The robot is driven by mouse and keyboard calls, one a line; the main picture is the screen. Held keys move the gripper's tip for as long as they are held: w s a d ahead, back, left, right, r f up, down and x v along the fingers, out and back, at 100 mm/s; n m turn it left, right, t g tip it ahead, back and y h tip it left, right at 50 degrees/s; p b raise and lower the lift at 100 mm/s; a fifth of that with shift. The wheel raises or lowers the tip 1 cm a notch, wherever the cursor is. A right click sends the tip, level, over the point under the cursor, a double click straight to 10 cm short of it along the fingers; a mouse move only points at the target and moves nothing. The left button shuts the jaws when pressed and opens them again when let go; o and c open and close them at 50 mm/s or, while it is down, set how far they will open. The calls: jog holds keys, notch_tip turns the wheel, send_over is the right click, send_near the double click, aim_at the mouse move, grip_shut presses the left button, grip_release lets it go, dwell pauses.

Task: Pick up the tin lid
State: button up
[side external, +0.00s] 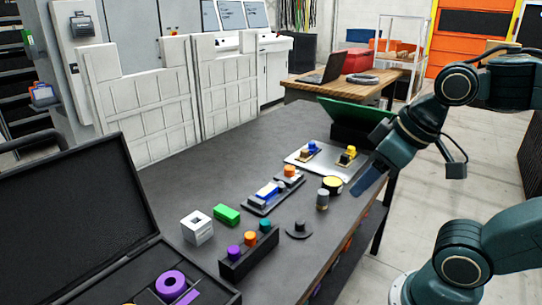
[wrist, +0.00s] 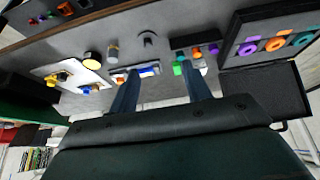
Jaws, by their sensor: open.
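A round pale-yellow piece with a dark rim, which looks like the tin lid (side external: 332,184), is on the dark table near its right edge. It also shows in the wrist view (wrist: 92,59), left of my fingers. I cannot tell whether it sits on a tin.
A small grey cylinder (side external: 322,200) stands close beside the lid. A light plate (side external: 305,165) with blue and yellow parts is behind it. A black fixture (side external: 258,208), a black peg block (side external: 235,268) and an open black case (side external: 70,215) lie leftward.

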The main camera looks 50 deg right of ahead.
jog(key=shift+w, duration=0.1)
jog(key=m+g, duration=0.6)
jog(key=m, duration=0.9)
send_over(300, 222)
notch_tip(300, 222, down, 7)
jog(key=shift+w+r, duration=0.1)
jog(key=shift+r, duration=0.05)
jog(key=shift+f, duration=4.3)
jog(key=shift+d+f, duration=0.1)
jog(key=shift+f, duration=2.5)
